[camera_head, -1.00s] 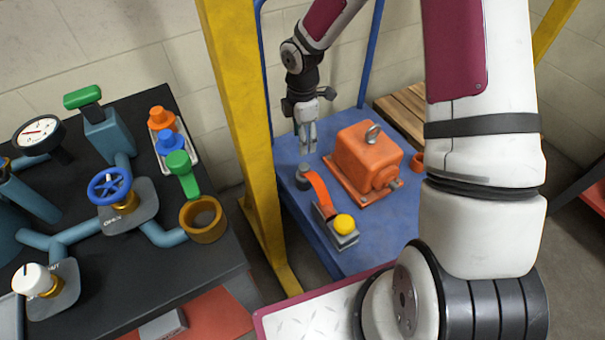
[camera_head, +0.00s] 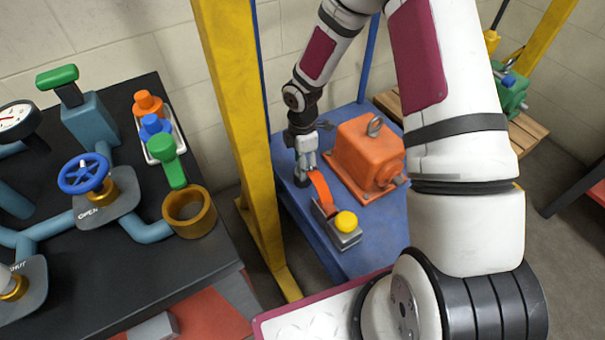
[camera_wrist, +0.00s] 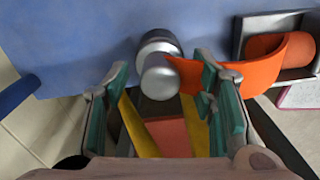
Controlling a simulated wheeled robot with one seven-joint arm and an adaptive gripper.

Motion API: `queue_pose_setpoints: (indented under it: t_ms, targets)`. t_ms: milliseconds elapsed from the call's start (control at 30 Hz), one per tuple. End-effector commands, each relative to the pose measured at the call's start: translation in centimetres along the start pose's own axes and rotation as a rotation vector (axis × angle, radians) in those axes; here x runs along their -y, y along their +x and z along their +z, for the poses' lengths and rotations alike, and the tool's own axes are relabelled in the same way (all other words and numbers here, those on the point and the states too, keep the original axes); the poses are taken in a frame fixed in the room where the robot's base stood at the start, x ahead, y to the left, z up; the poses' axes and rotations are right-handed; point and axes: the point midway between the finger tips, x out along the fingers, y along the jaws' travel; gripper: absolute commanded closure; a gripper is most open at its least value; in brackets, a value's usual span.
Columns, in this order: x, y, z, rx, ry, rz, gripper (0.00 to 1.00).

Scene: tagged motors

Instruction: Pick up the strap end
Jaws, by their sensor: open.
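The orange strap (camera_head: 320,190) lies on the blue cart and runs from a grey metal cylinder at its far end to a small grey ratchet box (camera_head: 343,233) with a yellow knob (camera_head: 346,222). In the wrist view the grey cylinder (camera_wrist: 159,74) is at the strap's end, and the strap (camera_wrist: 255,74) curves right into the box. My gripper (camera_head: 306,172) is low over the strap end and largely hides the cylinder in the head view. In the wrist view my gripper (camera_wrist: 174,72) is open, with the cylinder between its fingertips and the right finger overlapping the strap.
An orange motor (camera_head: 366,158) with a lifting ring stands close right of my gripper on the blue cart (camera_head: 375,245). A yellow post (camera_head: 236,110) rises at left. A black bench (camera_head: 120,290) with valves is further left. A green motor (camera_head: 511,92) sits on a pallet behind.

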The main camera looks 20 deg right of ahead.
Motion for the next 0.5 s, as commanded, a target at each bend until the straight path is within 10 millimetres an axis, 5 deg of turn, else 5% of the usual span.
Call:
queue_pose_setpoints:
  t_ms: [233,433,500]
  targets:
    - [-0.05,0.25,0.0,0.0,0.0,0.002,0.49]
    - [-0.04,0.24,0.0,0.0,0.0,0.001,0.94]
    - [-0.04,0.24,0.0,0.0,0.0,0.001,1.0]
